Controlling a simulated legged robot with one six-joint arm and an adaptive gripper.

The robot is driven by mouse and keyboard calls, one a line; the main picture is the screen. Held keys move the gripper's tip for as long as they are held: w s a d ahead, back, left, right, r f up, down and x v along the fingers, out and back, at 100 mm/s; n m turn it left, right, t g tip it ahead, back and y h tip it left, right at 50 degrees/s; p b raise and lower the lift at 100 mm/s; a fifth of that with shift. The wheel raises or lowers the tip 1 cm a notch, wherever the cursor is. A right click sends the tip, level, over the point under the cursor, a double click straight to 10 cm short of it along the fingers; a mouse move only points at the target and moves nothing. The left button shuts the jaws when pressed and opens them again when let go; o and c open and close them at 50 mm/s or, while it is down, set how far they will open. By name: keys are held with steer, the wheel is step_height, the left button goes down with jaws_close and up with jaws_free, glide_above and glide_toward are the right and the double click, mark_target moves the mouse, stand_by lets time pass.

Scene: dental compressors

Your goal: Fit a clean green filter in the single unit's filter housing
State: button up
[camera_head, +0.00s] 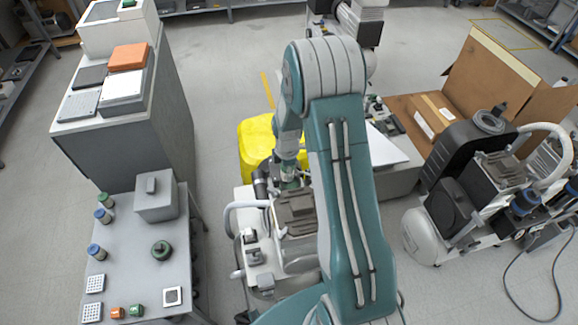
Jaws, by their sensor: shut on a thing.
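My gripper (289,176) is at the end of my arm, pointing down over the back of the single unit. It is small in view and shut on a small green thing (290,185), which looks like the green filter. The single unit (295,215), a compressor with a dark ribbed block and a pale curved handle, stands in the middle, partly hidden by my arm. The filter housing cannot be made out clearly; the green thing is close to the unit's top, and I cannot tell whether they touch.
A grey table (140,225) at left holds a grey box (156,196), capped bottles, a dark green round part (161,250) and small blocks. A yellow bin (257,145) stands behind the unit. Another compressor (430,235) and an open cardboard box (488,75) are at right.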

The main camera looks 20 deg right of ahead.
steer(key=shift+d+f, duration=0.1)
steer(key=shift+f, duration=0.4)
steer(key=shift+d+f, duration=0.5)
steer(key=shift+f, duration=0.25)
steer(key=shift+d+f, duration=0.2)
steer(key=shift+f, duration=0.5)
steer(key=shift+s+a+f, duration=0.1)
steer(key=shift+a+f, duration=0.1)
steer(key=shift+f, duration=0.3)
steer(key=shift+a+f, duration=0.2)
steer(key=shift+f, duration=0.25)
steer(key=shift+s+f, duration=0.1)
steer(key=shift+f, duration=0.2)
steer(key=shift+c, duration=0.3)
steer(key=o, duration=0.3)
steer(key=shift+f, duration=0.45)
steer(key=shift+s+r, duration=0.1)
steer(key=shift+r, duration=0.1)
